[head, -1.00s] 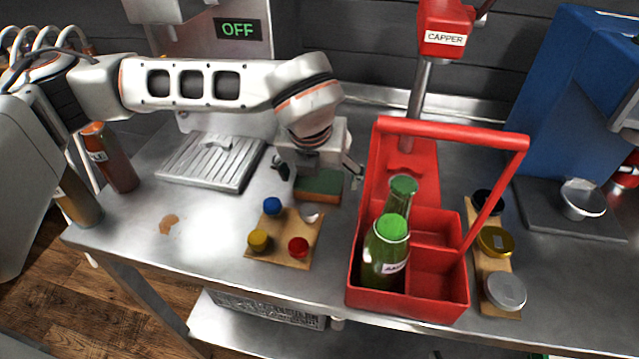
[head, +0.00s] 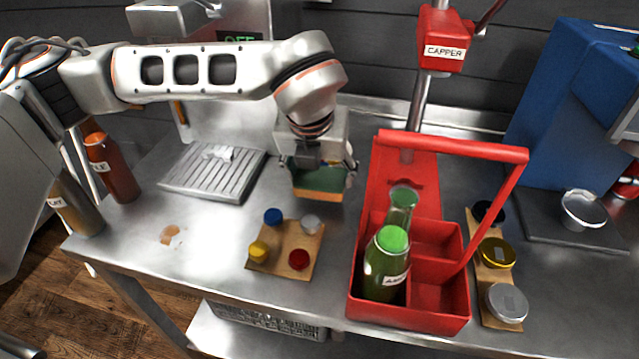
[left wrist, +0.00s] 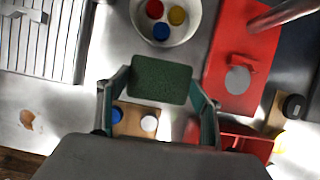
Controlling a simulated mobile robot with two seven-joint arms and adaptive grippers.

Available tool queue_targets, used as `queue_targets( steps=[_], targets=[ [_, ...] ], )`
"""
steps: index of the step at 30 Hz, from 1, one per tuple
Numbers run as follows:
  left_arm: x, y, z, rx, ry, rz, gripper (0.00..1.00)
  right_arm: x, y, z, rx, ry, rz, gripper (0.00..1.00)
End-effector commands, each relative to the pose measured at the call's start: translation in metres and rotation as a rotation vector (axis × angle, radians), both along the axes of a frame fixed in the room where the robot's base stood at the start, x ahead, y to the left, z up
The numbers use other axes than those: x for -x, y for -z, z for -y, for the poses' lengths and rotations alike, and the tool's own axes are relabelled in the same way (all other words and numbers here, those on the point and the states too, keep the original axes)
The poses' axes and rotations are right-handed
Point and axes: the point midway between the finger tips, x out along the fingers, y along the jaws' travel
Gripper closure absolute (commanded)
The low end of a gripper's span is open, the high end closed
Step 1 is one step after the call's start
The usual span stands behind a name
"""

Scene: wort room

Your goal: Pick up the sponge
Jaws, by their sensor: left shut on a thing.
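The sponge (head: 320,181) has a dark green top and an orange lower side. It is between the fingers of my left gripper (head: 322,172), which is shut on it from both sides. In the head view the sponge appears a little above the steel table, behind the small board of caps. In the left wrist view the sponge (left wrist: 160,80) shows its green face between the two fingers. My right gripper is not in view.
A red bottle carrier (head: 440,318) with green bottles stands right of the sponge. A wooden board (head: 283,247) with coloured caps lies in front. A drip tray (head: 213,172) is at left. A white bowl of caps (left wrist: 190,35) shows in the wrist view. A brown stain (head: 170,235) marks the table.

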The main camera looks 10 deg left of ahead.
Motion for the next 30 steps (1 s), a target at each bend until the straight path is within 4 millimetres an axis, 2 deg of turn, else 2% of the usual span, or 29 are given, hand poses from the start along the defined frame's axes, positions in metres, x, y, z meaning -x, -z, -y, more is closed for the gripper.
queue_targets(
  steps=[1, 9, 15, 21, 30],
  targets=[
    [-0.001, -0.015, 0.000, 0.001, -0.001, 0.007, 0.42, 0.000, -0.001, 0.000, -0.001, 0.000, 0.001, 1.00],
    [-0.001, -0.091, 0.000, 0.001, -0.001, 0.007, 0.42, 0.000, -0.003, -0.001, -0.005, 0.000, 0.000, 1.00],
    [0.000, -0.134, 0.000, 0.000, -0.001, 0.005, 0.42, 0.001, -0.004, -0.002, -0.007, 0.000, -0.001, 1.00],
    [0.000, -0.157, 0.000, 0.000, 0.000, 0.003, 0.42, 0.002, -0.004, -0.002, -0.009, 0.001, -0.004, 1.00],
    [0.000, -0.163, 0.000, 0.000, 0.000, 0.000, 0.42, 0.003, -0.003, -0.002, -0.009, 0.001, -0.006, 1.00]
  ],
)
